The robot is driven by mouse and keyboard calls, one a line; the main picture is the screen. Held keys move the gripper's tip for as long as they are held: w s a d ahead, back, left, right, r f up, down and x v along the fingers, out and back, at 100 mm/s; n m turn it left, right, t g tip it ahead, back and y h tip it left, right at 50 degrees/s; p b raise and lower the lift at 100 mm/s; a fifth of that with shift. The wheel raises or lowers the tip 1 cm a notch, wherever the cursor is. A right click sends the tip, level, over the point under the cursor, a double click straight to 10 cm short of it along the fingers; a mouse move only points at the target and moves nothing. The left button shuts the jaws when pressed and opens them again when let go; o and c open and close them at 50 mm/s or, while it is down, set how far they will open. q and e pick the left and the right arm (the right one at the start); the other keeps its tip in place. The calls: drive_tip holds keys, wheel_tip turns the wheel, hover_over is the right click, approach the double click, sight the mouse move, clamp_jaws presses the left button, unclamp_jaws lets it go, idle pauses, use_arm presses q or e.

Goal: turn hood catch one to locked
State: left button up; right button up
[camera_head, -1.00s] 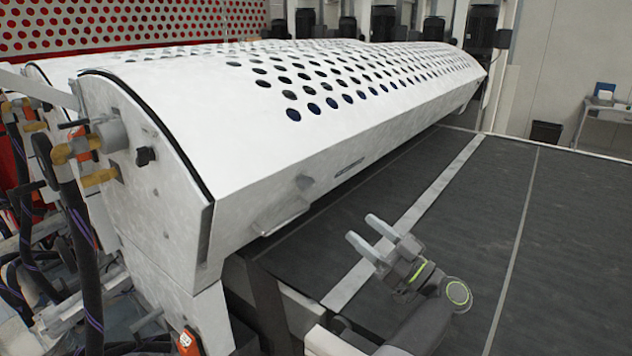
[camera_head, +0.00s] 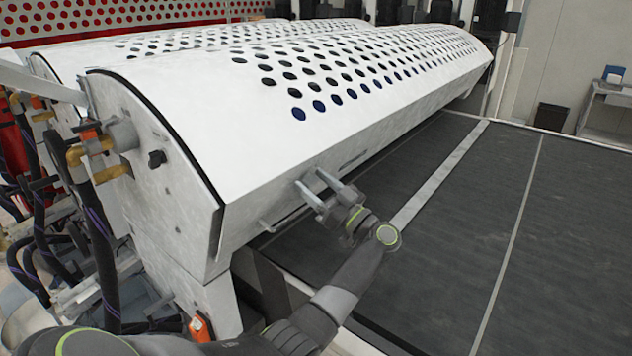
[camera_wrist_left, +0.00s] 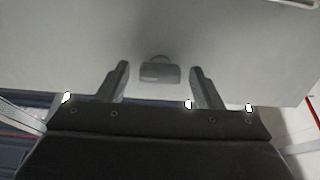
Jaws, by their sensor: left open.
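The white perforated hood (camera_head: 240,180) spans the middle of the head view. In the left wrist view its pale front panel fills the upper part, with a small dark grey catch (camera_wrist_left: 160,74) that has a rounded top and a rectangular lower plate. My left gripper (camera_head: 313,181) is open, its fingers pointing at the lower front panel. In the left wrist view the left gripper (camera_wrist_left: 159,69) has one finger on each side of the catch, with gaps on both sides. I cannot tell how far the fingertips are from it. In the head view the fingers hide the catch. My right gripper is not in view.
A bar handle (camera_head: 275,222) juts from the hood's lower edge, left of my left gripper. A dark conveyor bed (camera_head: 460,200) lies clear to the right. Hoses and brass fittings (camera_head: 90,155) crowd the hood's left end.

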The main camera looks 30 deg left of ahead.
use_arm(q)
drive_tip(key=c, duration=1)
